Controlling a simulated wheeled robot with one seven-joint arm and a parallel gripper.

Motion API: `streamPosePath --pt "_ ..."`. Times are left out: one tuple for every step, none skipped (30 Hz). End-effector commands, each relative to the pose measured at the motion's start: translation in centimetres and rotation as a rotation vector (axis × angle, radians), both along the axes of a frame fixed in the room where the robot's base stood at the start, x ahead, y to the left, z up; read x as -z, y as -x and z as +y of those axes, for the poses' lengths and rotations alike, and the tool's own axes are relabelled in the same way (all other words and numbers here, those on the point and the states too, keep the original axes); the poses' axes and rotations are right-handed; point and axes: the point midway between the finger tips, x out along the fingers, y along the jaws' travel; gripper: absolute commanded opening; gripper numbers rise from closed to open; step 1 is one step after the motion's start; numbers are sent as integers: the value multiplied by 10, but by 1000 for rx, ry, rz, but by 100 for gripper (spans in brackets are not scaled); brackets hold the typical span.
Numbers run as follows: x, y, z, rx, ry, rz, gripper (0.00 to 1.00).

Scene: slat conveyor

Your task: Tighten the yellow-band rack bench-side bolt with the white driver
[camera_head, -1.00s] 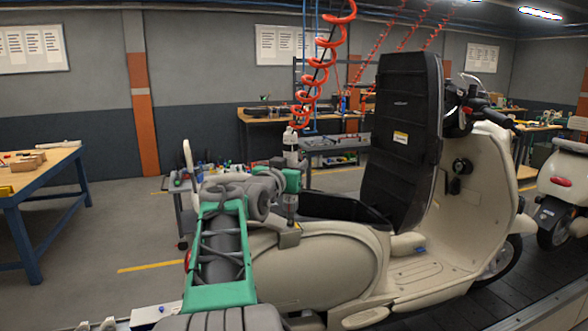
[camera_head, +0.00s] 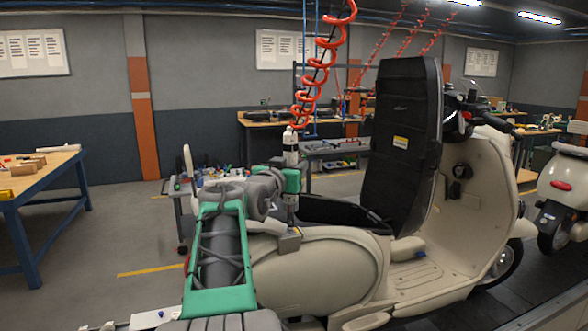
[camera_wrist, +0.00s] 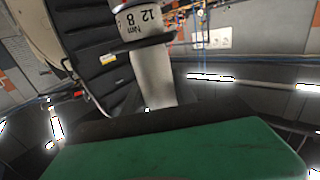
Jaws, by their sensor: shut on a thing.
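The white driver (camera_head: 291,148) stands upright above the rear of the cream scooter, hung from a red coiled hose. My gripper (camera_head: 290,184) is shut around it below its white upper body. In the wrist view the driver (camera_wrist: 152,75) is a pale shaft with a collar marked with numbers and "Nm". The driver's lower end reaches down to a small grey block (camera_head: 289,240) at the scooter's tail; I cannot tell whether its tip touches a bolt. The bolt and any yellow band on the rack are not discernible.
The cream scooter (camera_head: 320,262) has its black seat (camera_head: 402,130) raised just right of the driver. A red coiled hose (camera_head: 322,65) hangs above. A cart with tools (camera_head: 182,192) stands behind my arm. A blue-framed bench (camera_head: 45,190) is at left, with open floor between.

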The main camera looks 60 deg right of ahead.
Motion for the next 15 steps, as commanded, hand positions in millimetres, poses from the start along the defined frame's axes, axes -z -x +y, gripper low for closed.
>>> streamPosePath --pt "0 -1 0 -1 -1 1 0" --pt "-1 -1 0 -1 -1 1 0" --pt "-2 -1 0 -1 -1 1 0" --pt "-4 -1 0 -1 0 0 0" --pt "-6 -1 0 -1 0 0 0" --pt "-9 -1 0 -1 0 0 0" --pt "-12 -1 0 -1 -1 0 0" --pt "-14 -1 0 -1 -1 0 0" --pt "-18 -1 0 -1 -1 0 0" --pt "-21 -1 0 -1 -1 1 0" --pt "-24 -1 0 -1 0 1 0" --pt "-27 -1 0 -1 0 1 0" --pt "-30 -1 0 -1 0 1 0" --pt "-32 -1 0 -1 0 1 0" --pt "-36 -1 0 -1 0 1 0"
